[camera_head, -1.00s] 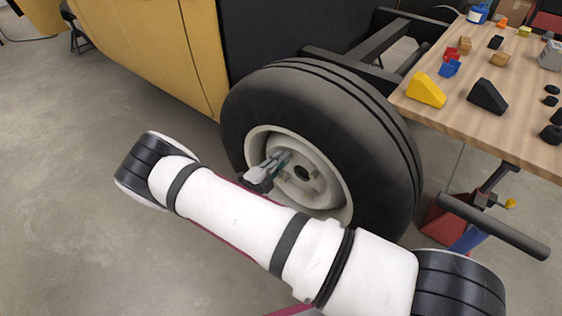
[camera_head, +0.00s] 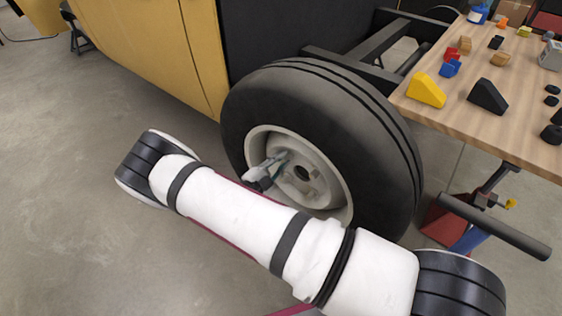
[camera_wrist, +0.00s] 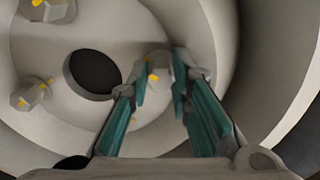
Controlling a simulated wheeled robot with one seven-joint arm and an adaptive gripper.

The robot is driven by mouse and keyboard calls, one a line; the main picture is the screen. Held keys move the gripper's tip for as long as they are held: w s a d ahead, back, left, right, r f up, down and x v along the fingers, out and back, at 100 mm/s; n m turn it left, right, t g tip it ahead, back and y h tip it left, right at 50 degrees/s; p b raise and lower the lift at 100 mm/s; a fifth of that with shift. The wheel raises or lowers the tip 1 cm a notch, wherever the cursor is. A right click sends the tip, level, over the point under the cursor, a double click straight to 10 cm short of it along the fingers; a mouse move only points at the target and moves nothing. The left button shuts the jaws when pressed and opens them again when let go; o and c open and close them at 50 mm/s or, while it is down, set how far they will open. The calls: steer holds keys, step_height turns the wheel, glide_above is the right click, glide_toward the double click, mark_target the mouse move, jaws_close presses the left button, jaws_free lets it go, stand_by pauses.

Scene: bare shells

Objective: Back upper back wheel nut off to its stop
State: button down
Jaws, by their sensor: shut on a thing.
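The wheel (camera_head: 330,105) has a black tyre and a pale rim with a dark centre hole (camera_wrist: 95,72). The upper back wheel nut (camera_wrist: 158,66) is pale with a yellow mark and sits on the rim, between my fingertips in the wrist view. My gripper (camera_wrist: 160,85) has teal pads and is shut on this nut. In the head view my gripper (camera_head: 283,157) reaches into the rim, and the nut it holds is hard to make out there. Two other nuts, with yellow marks, show in the wrist view: one at the top left (camera_wrist: 48,10) and one at the left (camera_wrist: 30,94).
The rim's raised wall (camera_wrist: 245,70) curves close to the right of my fingers. A wooden workbench (camera_head: 450,115) with blocks and small parts stands at the right. A red and blue jack-like stand (camera_head: 455,220) is beside the tyre. Open floor lies at the left.

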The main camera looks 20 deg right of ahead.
steer(key=c, duration=1.5)
jaws_free()
steer(key=shift+o, duration=0.2)
steer(key=v, duration=1.2)
